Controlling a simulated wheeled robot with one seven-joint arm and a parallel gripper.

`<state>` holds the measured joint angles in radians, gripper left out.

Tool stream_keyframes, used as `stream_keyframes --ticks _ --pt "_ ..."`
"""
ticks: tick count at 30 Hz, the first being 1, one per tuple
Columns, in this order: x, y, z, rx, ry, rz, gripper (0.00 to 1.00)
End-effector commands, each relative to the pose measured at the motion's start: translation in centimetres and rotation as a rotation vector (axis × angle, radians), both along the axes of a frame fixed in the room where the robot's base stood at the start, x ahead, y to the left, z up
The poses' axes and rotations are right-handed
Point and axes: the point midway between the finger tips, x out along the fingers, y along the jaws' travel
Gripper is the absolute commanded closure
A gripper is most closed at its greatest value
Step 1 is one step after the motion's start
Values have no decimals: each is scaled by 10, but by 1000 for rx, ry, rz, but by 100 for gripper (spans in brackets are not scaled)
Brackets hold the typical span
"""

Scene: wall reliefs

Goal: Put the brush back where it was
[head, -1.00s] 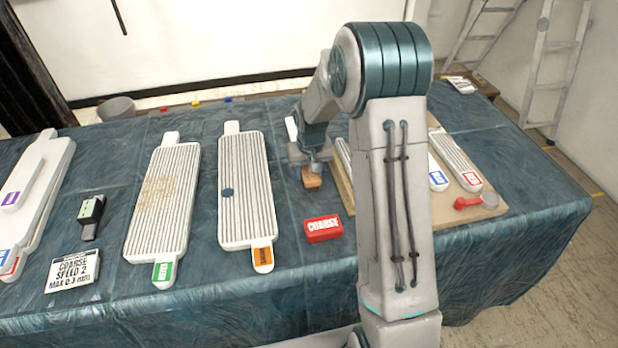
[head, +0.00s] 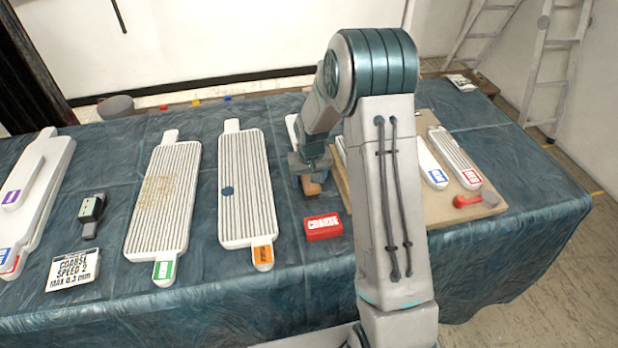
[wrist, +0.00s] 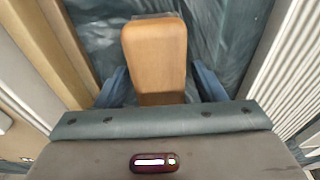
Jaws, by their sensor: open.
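A wooden block, which looks like the brush (head: 312,188), is on the blue cloth just left of the wooden board, behind the red COARSE block. My gripper (head: 311,180) is down over it and partly hides it. In the wrist view the brush's smooth wooden top (wrist: 154,52) lies between the two blue fingers of my gripper (wrist: 160,88). The fingers are open, one on each side, with a gap visible on the right. Its underside and any bristles are hidden.
The red COARSE block (head: 323,227) lies in front. Left are ribbed panels with orange (head: 246,190) and green (head: 165,200) tags, a sign (head: 73,269) and a small dark device (head: 90,215). The wooden board (head: 470,214) right holds more ribbed pieces and a red-handled tool (head: 468,201).

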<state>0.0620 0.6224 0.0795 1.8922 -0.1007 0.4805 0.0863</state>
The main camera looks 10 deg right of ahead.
Motion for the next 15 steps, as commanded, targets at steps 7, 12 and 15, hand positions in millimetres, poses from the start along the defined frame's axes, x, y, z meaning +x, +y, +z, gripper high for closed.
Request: stream_keyframes --ticks 7,12,15 --pt "-1 0 16 0 -5 0 37" --pt "-5 0 48 0 -6 -1 37" --pt "-9 0 68 0 -5 -1 37"
